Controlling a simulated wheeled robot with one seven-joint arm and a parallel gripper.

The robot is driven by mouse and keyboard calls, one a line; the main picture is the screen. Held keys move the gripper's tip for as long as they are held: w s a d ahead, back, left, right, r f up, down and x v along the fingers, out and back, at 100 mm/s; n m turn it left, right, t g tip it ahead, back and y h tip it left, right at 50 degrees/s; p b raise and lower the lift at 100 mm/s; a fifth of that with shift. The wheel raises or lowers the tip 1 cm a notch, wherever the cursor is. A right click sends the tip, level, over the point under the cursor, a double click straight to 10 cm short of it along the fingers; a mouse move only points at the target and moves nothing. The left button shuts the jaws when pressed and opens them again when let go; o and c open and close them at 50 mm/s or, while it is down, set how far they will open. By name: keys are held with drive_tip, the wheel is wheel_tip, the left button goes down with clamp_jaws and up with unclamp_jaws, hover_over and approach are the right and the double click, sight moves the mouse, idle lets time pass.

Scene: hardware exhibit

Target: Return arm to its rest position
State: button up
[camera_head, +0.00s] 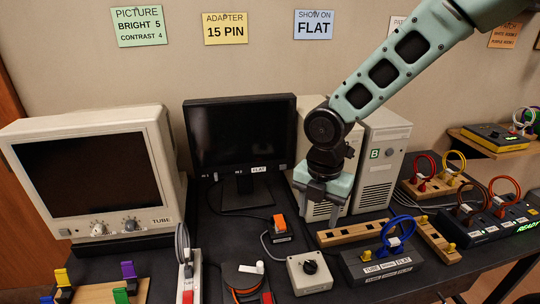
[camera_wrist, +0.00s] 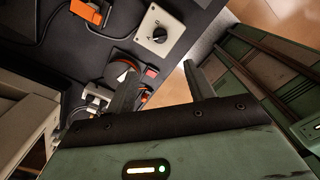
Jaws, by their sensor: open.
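My arm (camera_head: 385,75) reaches in from the top right in the head view and bends down at a dark joint. My gripper (camera_head: 322,200) hangs above the table in front of the beige computer towers, pointing down. In the wrist view my gripper's two fingers (camera_wrist: 163,90) stand apart with nothing between them. The table and a grey box with a black knob (camera_wrist: 160,34) lie beyond the fingers. The same knob box (camera_head: 310,272) sits below my gripper in the head view.
A tube monitor (camera_head: 90,175) stands left and a flat monitor (camera_head: 240,140) behind. A tower marked B (camera_head: 385,160) is close behind my gripper. A switch box with a blue cable (camera_head: 380,268), a wooden rack (camera_head: 355,232) and a dark box marked READY (camera_head: 500,222) stand to the right.

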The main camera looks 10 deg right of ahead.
drive_tip(key=s+a+r+m, duration=0.3)
drive_tip(key=s+m, duration=0.6)
drive_tip(key=s, duration=0.1)
drive_tip(key=s+a+r+m, duration=0.3)
drive_tip(key=s+m, duration=0.7)
drive_tip(key=shift+s+r+m+y, duration=0.2)
drive_tip(key=shift+r+m+y, duration=0.1)
drive_tip(key=shift+r, duration=0.1)
